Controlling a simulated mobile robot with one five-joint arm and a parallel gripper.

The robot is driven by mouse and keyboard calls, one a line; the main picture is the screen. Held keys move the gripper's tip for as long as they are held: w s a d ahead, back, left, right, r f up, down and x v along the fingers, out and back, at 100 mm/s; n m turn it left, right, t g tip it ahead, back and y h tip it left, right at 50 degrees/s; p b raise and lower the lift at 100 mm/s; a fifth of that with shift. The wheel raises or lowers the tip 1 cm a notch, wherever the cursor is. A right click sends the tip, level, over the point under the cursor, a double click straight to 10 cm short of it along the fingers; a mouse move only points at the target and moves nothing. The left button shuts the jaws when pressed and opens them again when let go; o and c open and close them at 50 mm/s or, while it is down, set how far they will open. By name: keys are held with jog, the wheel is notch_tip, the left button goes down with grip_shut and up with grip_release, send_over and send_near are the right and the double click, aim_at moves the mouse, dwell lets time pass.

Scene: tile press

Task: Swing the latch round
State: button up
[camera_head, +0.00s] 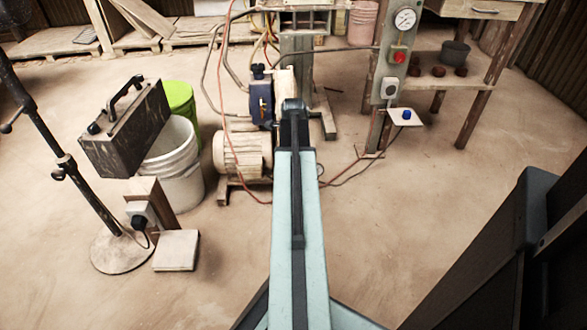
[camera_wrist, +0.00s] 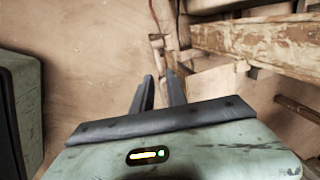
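I cannot pick out a latch for certain in either view. My gripper (camera_wrist: 160,75) shows in the wrist view as two dark fingers with a gap between their tips and nothing held between them. A pale wooden beam (camera_wrist: 262,45) of a worn frame lies ahead and to the right of the fingertips, apart from them. In the head view my arm reaches straight forward toward the machine's grey post (camera_head: 298,62), and it hides the fingers and whatever is just beyond them.
A motor (camera_head: 242,155) and cables stand left of my arm. Further left are a white bucket (camera_head: 175,165), a green bucket (camera_head: 181,97) and a dark box with a handle (camera_head: 125,125). A control panel with a red button (camera_head: 399,57) stands right.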

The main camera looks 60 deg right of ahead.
jog(key=f+b, duration=0.3)
jog(key=f, duration=0.1)
jog(key=d+f+b, duration=0.1)
jog(key=f+b, duration=0.1)
jog(key=shift+w+f+b, duration=0.3)
jog(key=shift+w+b, duration=0.05)
jog(key=shift+w, duration=0.05)
jog(key=shift+r, duration=0.1)
jog(key=shift+c, duration=0.4)
grip_shut()
jog(key=shift+d, duration=0.1)
